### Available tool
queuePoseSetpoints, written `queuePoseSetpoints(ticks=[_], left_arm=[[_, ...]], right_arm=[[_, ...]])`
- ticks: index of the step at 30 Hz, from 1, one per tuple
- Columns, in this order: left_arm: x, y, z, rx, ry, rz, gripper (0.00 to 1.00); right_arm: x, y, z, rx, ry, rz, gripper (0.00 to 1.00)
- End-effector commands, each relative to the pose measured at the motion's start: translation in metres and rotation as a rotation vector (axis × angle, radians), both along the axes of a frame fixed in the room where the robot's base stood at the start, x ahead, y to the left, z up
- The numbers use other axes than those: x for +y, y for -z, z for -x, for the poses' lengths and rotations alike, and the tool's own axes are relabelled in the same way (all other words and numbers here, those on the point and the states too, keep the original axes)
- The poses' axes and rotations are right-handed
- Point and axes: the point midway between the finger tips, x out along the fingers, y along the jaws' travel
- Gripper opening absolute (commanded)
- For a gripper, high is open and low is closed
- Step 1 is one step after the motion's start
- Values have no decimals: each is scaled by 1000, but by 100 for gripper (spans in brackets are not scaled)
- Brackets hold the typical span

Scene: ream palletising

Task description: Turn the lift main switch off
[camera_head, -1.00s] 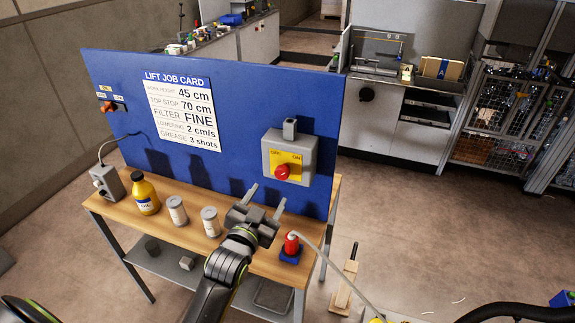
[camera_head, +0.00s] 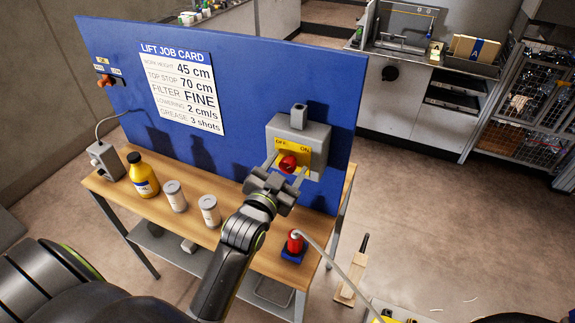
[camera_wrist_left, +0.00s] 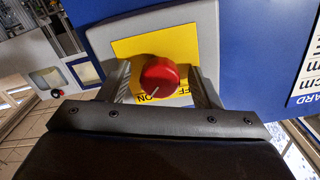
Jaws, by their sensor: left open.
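The lift main switch is a grey box (camera_head: 314,134) on the blue panel, with a yellow plate marked OFF and ON and a red round knob (camera_head: 287,163). In the left wrist view the red knob (camera_wrist_left: 160,77) sits on the yellow plate (camera_wrist_left: 127,48), with a pale pointer line on its face. My left gripper (camera_head: 286,168) is open in front of the switch. In the left wrist view its fingers (camera_wrist_left: 160,85) stand on either side of the knob, with gaps showing. I cannot tell whether they touch the plate. My right gripper is not in view.
Below the panel, a wooden bench (camera_head: 235,238) holds a yellow bottle (camera_head: 142,175), two grey cans and a red-and-blue item (camera_head: 295,245) with a hose. A job card (camera_head: 182,92) hangs on the panel. Another small orange switch (camera_head: 104,79) is at the panel's left.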

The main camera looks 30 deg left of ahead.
Motion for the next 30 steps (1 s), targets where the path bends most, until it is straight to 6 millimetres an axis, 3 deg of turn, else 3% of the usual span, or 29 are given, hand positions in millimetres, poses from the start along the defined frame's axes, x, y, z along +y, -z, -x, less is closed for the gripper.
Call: queuePoseSetpoints(ticks=[1,12,22,30], left_arm=[[0,0,0,0,0,0,58],[0,0,0,0,0,0,13],[0,-1,0,-2,0,59,13],[0,-3,0,-12,-1,245,13]], right_arm=[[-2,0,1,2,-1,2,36],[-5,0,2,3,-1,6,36],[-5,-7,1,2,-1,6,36],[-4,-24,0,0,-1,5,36]])
